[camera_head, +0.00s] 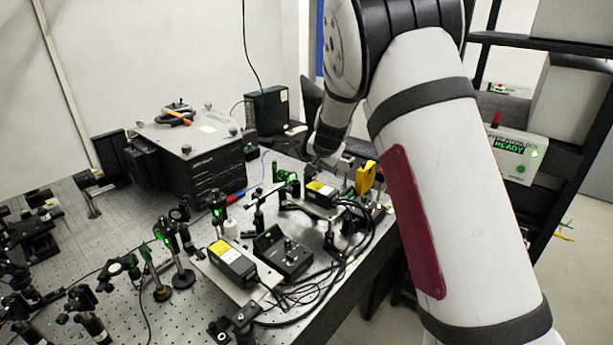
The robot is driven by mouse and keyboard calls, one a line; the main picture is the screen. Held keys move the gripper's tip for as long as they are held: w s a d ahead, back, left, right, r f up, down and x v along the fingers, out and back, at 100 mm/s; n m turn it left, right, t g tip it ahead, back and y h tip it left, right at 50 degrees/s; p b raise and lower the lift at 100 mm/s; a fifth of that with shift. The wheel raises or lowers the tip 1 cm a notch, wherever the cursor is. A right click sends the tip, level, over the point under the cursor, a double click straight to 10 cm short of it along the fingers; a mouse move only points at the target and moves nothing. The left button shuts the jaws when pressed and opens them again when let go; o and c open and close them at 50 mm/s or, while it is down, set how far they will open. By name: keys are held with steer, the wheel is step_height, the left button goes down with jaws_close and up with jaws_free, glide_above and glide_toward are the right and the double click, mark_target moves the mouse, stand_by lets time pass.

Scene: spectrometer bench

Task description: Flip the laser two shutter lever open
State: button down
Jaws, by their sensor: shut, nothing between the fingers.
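Two black laser boxes with yellow-and-white labels stand on the bench. One laser box (232,263) is at the front middle, and the other laser box (322,193) is farther back, to its right. I cannot read which is laser two, and no shutter lever can be made out clearly. My gripper (325,154) points down just behind the back laser box, at the end of my bent arm. It looks small and dark there, shut and empty. I cannot tell whether it touches anything.
A yellow upright part (365,178) stands right of the back laser box. A black control box (284,256) with cables sits between the lasers. Several optic posts fill the left. A large grey instrument (188,150) stands behind. An interlock panel (515,155) reads READY at right.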

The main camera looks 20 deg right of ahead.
steer(key=shift+r, duration=0.15)
steer(key=shift+r, duration=0.65)
steer(key=shift+p, duration=0.3)
steer(key=p+v, duration=0.1)
steer(key=v, duration=1.3)
steer(key=shift+p, duration=0.3)
steer(key=shift+a, duration=0.1)
